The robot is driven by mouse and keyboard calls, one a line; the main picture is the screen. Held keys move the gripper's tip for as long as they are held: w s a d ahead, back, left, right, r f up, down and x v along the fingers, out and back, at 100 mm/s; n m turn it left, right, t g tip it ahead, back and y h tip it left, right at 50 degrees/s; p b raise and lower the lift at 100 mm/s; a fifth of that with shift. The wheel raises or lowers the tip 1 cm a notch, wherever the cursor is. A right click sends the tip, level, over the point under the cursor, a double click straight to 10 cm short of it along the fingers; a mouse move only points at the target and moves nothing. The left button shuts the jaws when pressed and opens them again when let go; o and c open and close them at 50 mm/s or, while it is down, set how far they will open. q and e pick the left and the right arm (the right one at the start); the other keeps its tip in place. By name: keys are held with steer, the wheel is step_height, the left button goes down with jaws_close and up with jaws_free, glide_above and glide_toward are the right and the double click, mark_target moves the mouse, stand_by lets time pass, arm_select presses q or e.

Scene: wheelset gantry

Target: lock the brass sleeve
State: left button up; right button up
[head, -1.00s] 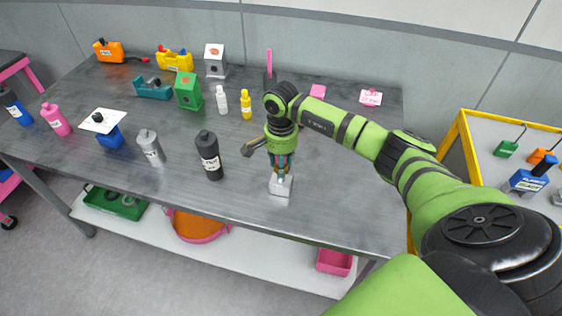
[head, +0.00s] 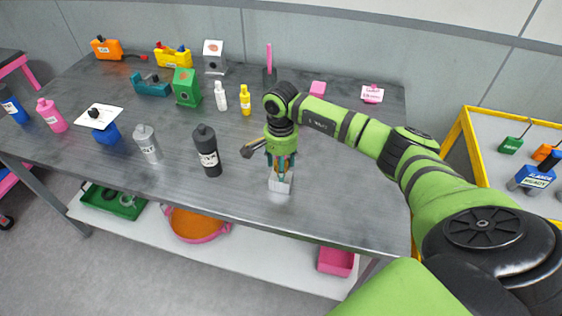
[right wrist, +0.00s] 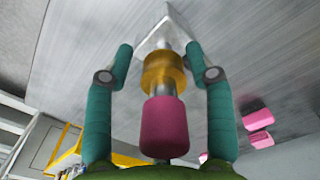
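The brass sleeve (right wrist: 164,73) is a gold-coloured ring on a metal shaft, between a pink knob (right wrist: 165,128) and a pale grey block (right wrist: 166,30), in the right wrist view. In the head view the block (head: 280,184) stands on the table near its front edge, under my right gripper (head: 281,169). The right gripper's teal fingers (right wrist: 160,46) stand on both sides of the knob and sleeve, their tips near the block end. Small gaps show between fingers and sleeve, so it looks open. The sleeve is too small to make out in the head view. My left gripper is not in view.
Several bottles and boxes fill the table's left and back. The table (head: 345,205) is clear to the right. A yellow-framed board (head: 461,135) stands beyond.

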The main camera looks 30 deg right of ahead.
steer(key=shift+w, duration=0.15)
steer(key=shift+r, duration=0.25)
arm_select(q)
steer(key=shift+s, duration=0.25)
arm_select(e)
step_height(320, 180, up, 12)
steer(key=shift+f, duration=0.15)
stand_by(0.3)
